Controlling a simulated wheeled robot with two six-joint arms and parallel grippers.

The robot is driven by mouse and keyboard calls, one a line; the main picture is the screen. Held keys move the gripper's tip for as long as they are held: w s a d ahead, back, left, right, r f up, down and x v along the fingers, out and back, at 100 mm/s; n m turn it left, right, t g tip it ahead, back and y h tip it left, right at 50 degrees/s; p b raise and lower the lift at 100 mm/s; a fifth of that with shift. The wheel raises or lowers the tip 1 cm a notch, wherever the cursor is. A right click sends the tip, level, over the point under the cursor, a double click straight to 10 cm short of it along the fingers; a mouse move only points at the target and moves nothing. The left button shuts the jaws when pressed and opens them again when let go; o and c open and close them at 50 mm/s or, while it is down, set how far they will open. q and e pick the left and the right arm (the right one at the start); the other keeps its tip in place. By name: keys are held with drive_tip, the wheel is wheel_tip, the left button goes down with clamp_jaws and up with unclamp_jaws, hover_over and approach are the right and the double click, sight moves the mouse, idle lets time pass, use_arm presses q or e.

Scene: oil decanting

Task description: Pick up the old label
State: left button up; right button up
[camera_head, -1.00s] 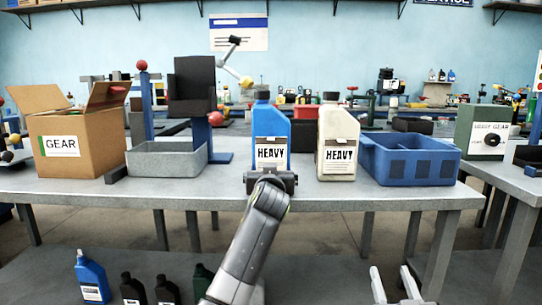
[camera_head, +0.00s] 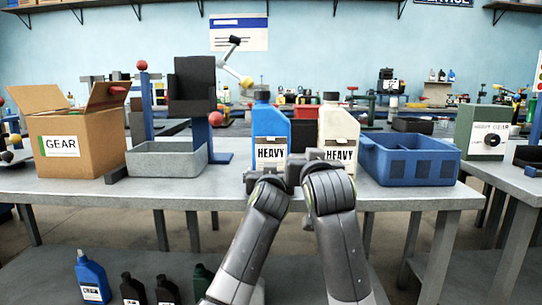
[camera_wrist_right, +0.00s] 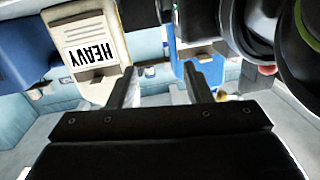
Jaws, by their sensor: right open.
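A blue bottle (camera_head: 271,121) and a cream bottle (camera_head: 339,125) stand upright on the bench. Each bears a white label reading HEAVY, one on the blue bottle (camera_head: 270,153) and one on the cream bottle (camera_head: 342,151). I cannot tell which is the old label. My left gripper (camera_head: 262,178) is in front of the blue bottle's lower part; its fingertips are hidden. My right gripper (camera_head: 311,160) is in front of the gap between the bottles. In the right wrist view my right gripper (camera_wrist_right: 160,82) is open and empty, with the cream bottle's label (camera_wrist_right: 90,58) to its left.
A blue bin (camera_head: 415,165) stands right of the cream bottle. A grey tray (camera_head: 165,160) and an open GEAR carton (camera_head: 82,130) are on the left. Several bottles stand below the bench.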

drive_tip(key=s+a+r+g+h, duration=0.1)
drive_tip(key=s+a+r+g, duration=0.25)
drive_tip(key=a+r, duration=0.4)
approach(271, 139)
drive_tip(key=shift+w, duration=1.35)
drive_tip(key=shift+g, duration=0.35)
drive_tip(key=shift+x, duration=2.9)
drive_tip(key=shift+s+a+f, duration=0.1)
drive_tip(key=shift+f, duration=0.1)
clamp_jaws()
